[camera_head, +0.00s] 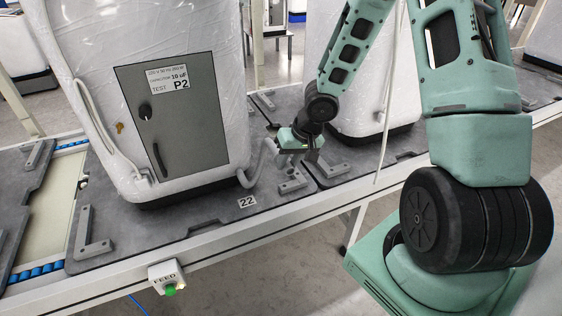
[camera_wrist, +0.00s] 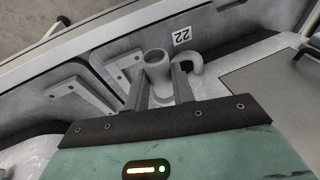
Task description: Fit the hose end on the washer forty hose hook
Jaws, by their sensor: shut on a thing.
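My gripper (camera_head: 303,150) is at the right side of the plastic-wrapped white washer (camera_head: 205,45), low over the grey pallet. In the wrist view, my gripper's two fingers (camera_wrist: 159,88) are closed on a grey hose end (camera_wrist: 156,60) with a round, flared opening. A curved grey tube-like piece (camera_wrist: 191,64) lies just right of it; I cannot tell whether it is the hook or part of the hose. In the head view, a grey curved tube (camera_head: 259,160) runs from the washer's lower corner toward my gripper. No number forty is readable.
The pallet carries a tag "22" (camera_head: 247,202) and grey L-shaped brackets (camera_head: 91,236). A second wrapped washer (camera_head: 372,95) stands close to the right of my gripper. A FEED button box (camera_head: 167,277) is on the front rail (camera_head: 228,240).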

